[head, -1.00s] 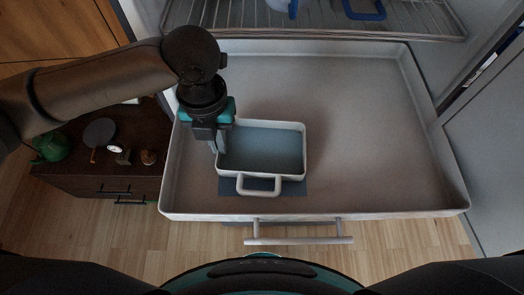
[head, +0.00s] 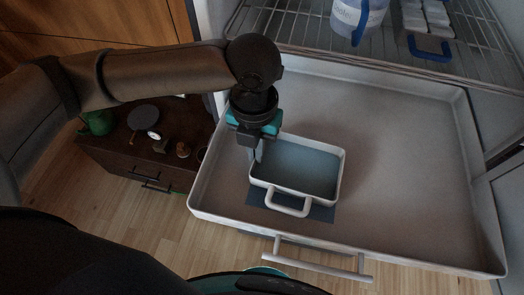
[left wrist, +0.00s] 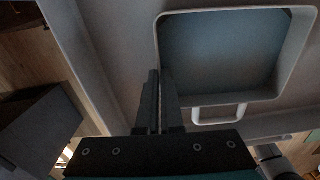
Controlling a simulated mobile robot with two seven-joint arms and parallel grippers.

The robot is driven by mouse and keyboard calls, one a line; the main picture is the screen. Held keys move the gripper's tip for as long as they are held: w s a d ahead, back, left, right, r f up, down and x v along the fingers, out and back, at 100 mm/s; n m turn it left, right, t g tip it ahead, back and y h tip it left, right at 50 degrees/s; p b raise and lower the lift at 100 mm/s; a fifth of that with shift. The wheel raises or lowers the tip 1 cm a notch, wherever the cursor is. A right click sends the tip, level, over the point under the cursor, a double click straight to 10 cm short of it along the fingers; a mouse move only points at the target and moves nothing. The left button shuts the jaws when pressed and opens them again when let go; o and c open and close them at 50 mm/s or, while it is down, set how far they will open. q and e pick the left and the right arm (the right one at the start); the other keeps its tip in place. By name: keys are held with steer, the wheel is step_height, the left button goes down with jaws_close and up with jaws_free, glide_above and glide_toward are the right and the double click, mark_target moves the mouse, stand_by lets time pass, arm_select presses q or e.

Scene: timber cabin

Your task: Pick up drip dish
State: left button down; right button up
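The drip dish (head: 296,170) is a shallow rectangular dish with a white rim, a blue-grey inside and a white loop handle on its near side. It is in the wide pale drawer, towards the left. It also shows at the top right of the left wrist view (left wrist: 222,50). My left gripper (head: 258,152) points down at the dish's left wall. In the left wrist view its fingers (left wrist: 159,78) are close together, with the wall's rim between their tips. I cannot tell whether the dish is raised. My right gripper is in neither view.
The pulled-out drawer (head: 410,180) is bare to the right of the dish. A dark blue patch (head: 320,212) shows under the dish's near edge. A wire rack (head: 300,28) with a tub (head: 358,18) is behind. A low dark cabinet (head: 135,160) with small items stands left.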

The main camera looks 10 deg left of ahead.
arm_select(q)
step_height(320, 180, up, 20)
steer(key=p, duration=0.2)
steer(key=shift+f, duration=0.25)
stand_by(0.6)
